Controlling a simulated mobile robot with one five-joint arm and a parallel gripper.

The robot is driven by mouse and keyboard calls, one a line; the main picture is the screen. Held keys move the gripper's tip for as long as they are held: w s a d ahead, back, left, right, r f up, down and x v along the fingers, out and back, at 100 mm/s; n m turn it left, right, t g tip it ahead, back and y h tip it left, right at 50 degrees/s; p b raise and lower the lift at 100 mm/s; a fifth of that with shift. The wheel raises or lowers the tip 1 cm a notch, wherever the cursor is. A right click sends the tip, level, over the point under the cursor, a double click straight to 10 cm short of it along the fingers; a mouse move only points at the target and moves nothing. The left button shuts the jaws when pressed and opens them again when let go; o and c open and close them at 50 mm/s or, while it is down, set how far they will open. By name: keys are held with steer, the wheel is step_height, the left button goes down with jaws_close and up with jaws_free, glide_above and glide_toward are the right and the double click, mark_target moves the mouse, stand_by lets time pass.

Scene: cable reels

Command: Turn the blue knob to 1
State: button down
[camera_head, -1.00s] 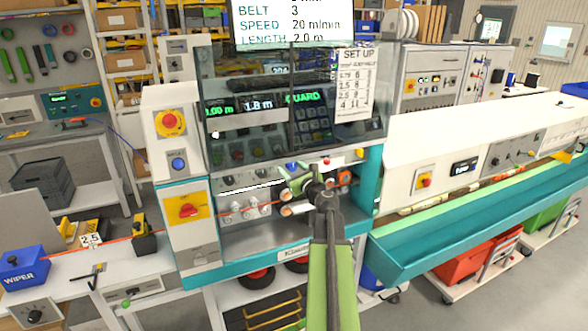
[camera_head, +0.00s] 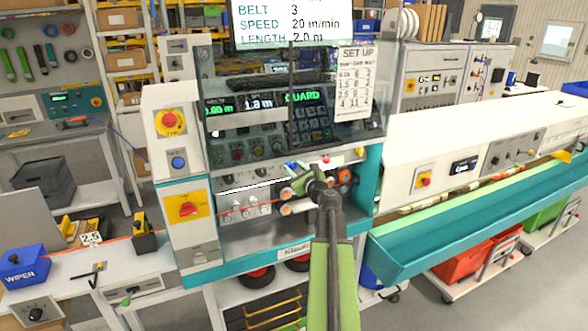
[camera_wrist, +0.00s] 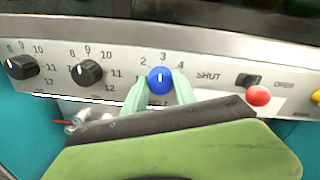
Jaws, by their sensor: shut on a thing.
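The blue knob (camera_wrist: 160,80) sits on the pale panel strip in the wrist view, with numbers 1 to 4 arched around it. Its white mark points up, toward the 3. My gripper (camera_wrist: 159,91) is shut on the knob, with one pale green finger on each side. In the head view my gripper (camera_head: 299,183) is at the machine's front panel, and a bit of the blue knob (camera_head: 290,166) shows beside it. The screen (camera_head: 290,22) at the top reads BELT 3.
Two black knobs (camera_wrist: 88,72) (camera_wrist: 22,67) stand left of the blue one. A black switch with a red ball end (camera_wrist: 258,95) is to the right, between SHUT and OPEN. A clear guard (camera_head: 290,105) hangs above the work area.

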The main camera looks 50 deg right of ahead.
steer(key=n, duration=0.5)
steer(key=shift+w+a, duration=0.1)
steer(key=shift+w, duration=0.05)
steer(key=n, duration=0.8)
steer(key=shift+f+n+g, duration=0.1)
steer(key=shift+n+g, duration=0.2)
steer(key=shift+n, duration=0.1)
steer(key=shift+w+n, duration=0.1)
steer(key=shift+n, duration=2.1)
steer(key=c, duration=1)
jaws_free()
steer(key=shift+f, duration=0.1)
steer(key=shift+a, duration=0.15)
